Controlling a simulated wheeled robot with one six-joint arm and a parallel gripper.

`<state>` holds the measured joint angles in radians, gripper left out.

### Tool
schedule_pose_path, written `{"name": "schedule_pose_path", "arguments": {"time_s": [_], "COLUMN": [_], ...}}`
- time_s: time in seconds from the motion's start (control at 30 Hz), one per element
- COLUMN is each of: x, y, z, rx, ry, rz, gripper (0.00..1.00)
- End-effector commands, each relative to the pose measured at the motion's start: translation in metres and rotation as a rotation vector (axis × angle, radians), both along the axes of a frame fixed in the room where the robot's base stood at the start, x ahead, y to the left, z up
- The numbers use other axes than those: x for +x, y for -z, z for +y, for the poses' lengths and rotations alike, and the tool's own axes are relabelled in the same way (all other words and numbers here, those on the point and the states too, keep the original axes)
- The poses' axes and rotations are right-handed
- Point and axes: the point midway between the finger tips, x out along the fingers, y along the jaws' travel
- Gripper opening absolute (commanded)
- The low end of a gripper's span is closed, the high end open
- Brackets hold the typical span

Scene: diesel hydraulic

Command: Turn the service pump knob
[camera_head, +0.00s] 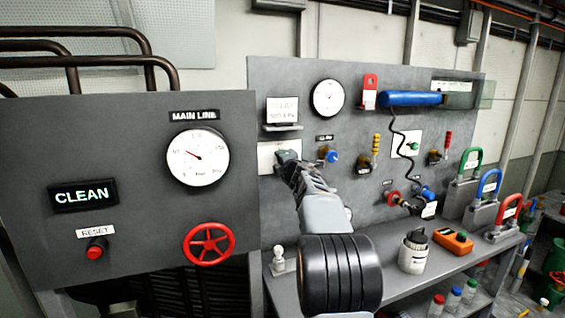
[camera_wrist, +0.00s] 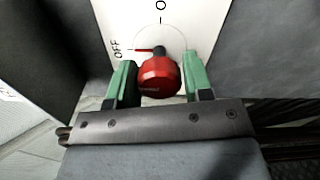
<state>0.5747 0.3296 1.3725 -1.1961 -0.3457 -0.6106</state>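The service pump knob (camera_wrist: 160,78) is red and round on a white plate (camera_wrist: 199,22) in the wrist view. Its thin red pointer lies toward the printed word OFF, at the left of a dial arc. My gripper (camera_wrist: 160,80) has its two green-padded fingers on either side of the knob, very close to it. I cannot tell whether both pads touch it. In the head view my gripper (camera_head: 288,160) is at the white plate (camera_head: 266,158) on the grey panel, and it hides the knob.
A blue knob (camera_head: 332,157) sits just right of my gripper, under a gauge (camera_head: 328,98). The left cabinet (camera_head: 130,240) juts out, with a red handwheel (camera_head: 209,244) and a lit CLEAN sign (camera_head: 83,195). Padlocks (camera_head: 487,204) stand on the bench at right.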

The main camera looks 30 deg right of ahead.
Motion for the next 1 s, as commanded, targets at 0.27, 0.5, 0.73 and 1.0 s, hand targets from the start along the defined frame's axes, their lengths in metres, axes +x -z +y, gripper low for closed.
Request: {"name": "schedule_pose_path", "arguments": {"time_s": [0.27,0.5,0.73,1.0], "x": [0.000,-0.004,-0.040,-0.093], "y": [0.000,0.000,0.001,0.000], "z": [0.000,0.001,0.010,0.024], "rx": [0.002,0.002,0.001,0.000], "ry": [0.000,0.000,0.003,0.002], "rz": [-0.001,-0.001,-0.003,-0.003], "gripper": [0.65,0.65,0.65,0.65]}}
